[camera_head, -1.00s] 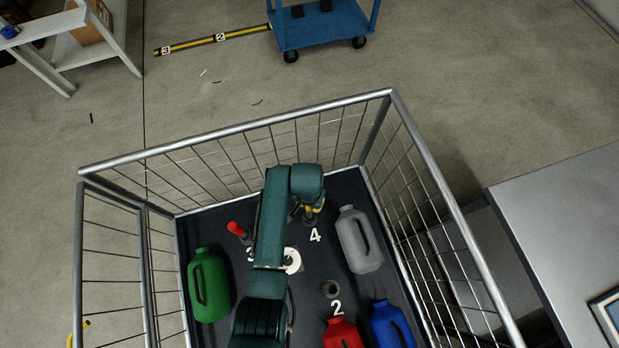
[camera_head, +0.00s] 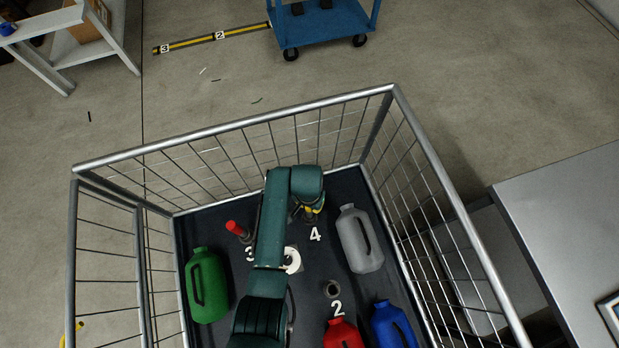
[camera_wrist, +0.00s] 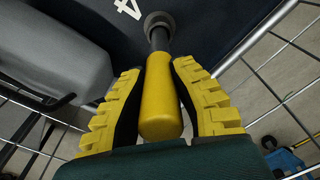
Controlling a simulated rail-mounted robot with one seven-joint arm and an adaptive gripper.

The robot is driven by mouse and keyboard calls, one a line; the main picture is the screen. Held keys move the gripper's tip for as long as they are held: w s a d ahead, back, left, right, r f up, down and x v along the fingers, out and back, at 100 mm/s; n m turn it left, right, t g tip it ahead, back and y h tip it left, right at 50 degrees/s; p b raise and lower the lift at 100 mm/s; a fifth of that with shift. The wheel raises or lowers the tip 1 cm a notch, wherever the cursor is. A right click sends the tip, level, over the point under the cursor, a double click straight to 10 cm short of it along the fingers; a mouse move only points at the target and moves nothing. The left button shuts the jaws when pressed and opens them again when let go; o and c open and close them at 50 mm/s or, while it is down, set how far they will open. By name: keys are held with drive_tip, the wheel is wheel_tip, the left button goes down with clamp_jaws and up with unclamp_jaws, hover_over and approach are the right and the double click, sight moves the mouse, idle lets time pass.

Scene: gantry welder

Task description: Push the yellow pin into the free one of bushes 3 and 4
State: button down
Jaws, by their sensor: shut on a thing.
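My gripper (camera_head: 309,211) is over the far part of the crate floor. In the wrist view my gripper (camera_wrist: 160,95) is shut on the yellow pin (camera_wrist: 160,100), with one yellow-padded finger on each side of its handle. The pin's dark shank points at the grey ring of bush 4 (camera_wrist: 158,20), and its end meets the ring opening. I cannot tell how deep it sits. The white label 4 (camera_head: 315,234) lies beside it. A red-handled pin (camera_head: 235,228) stands tilted at bush 3, whose label is partly hidden by my arm.
The wire cage walls (camera_head: 240,128) surround the dark floor. A grey jug (camera_head: 358,240) stands right of bush 4. A green jug (camera_head: 207,288), a red jug (camera_head: 343,335) and a blue jug (camera_head: 392,325) stand nearer. Bush 2 (camera_head: 331,289) is empty.

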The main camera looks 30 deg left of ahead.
drive_tip(key=shift+f+b, duration=0.75)
drive_tip(key=shift+f, duration=0.4)
drive_tip(key=c, duration=0.9)
unclamp_jaws()
drive_tip(key=shift+c, duration=0.2)
drive_tip(key=r, duration=1.2)
drive_tip(key=shift+s, duration=0.25)
